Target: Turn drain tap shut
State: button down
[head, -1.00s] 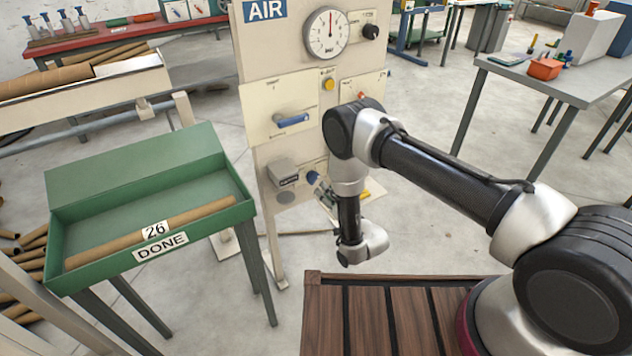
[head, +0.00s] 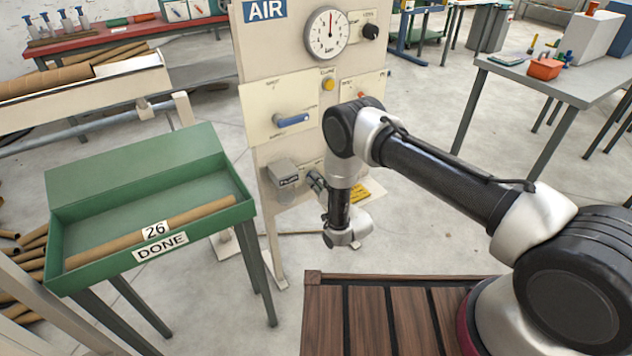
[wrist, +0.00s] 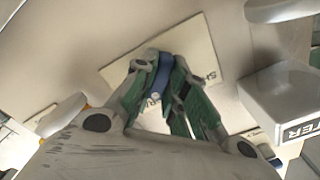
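The drain tap's blue handle (wrist: 162,75) shows in the wrist view, in front of a pale lettered plate (wrist: 196,50) on the panel. My gripper (wrist: 162,68) has its green-padded fingers on either side of the handle, close to it. I cannot tell whether both fingers press on it. In the head view my gripper (head: 316,183) reaches the lower part of the air panel. It hides the tap there.
The cream air panel (head: 292,55) carries a gauge (head: 326,33), a yellow button (head: 328,84) and a higher blue lever (head: 292,120). A grey filter box (head: 284,173) is left of my gripper; it also shows in the wrist view (wrist: 272,98). A green DONE tray (head: 75,275) stands at left.

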jog(key=shift+n, duration=0.3)
jog(key=n, duration=1.7)
dwell(0.3)
jog(key=shift+n, duration=0.3)
dwell(0.3)
jog(key=c, duration=1.4)
grip_release()
jog(key=shift+c, duration=0.2)
